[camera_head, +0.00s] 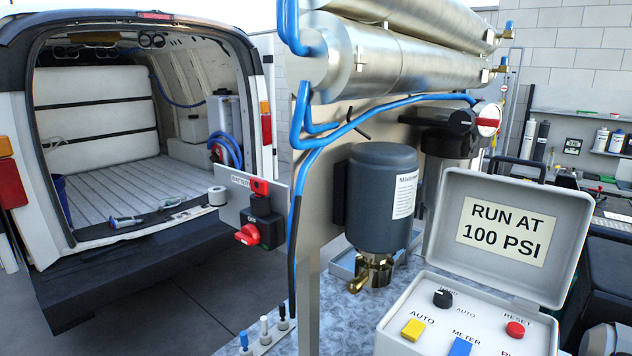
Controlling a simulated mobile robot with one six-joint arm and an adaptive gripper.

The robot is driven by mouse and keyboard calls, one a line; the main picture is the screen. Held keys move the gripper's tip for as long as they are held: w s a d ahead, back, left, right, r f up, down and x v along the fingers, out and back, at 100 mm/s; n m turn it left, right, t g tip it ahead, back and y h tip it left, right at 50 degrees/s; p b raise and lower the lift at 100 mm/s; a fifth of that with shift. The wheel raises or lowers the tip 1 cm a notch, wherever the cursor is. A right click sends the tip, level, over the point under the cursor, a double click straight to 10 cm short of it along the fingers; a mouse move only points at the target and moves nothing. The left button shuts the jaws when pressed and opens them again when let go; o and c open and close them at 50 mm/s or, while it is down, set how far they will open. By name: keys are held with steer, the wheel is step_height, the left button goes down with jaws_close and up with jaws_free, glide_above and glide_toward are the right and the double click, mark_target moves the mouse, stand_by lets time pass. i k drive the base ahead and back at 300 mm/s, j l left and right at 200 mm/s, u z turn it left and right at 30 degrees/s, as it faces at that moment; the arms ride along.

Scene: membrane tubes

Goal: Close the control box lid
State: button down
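The control box (380,337) is light grey and sits at the lower right, cut off by the bottom edge. Its lid (575,225) stands open, tilted up at the back, with a label "RUN AT 100 PSI" on its inner face. The panel carries a black knob (442,298), a red button (515,329), a yellow button (413,329) and a blue button (460,346). My gripper is not in view.
A dark motor (380,195) with a brass fitting stands left of the lid. Steel membrane tubes (400,65) and blue hoses run above it. A red switch (248,235) is mounted at left. An open van (120,130) stands behind.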

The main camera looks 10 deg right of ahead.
mark_target(524, 240)
steer(key=k+l+z, duration=0.2)
steer(key=z, duration=0.15)
steer(key=k+l+z, duration=0.15)
steer(key=z, duration=0.2)
steer(key=l, duration=0.1)
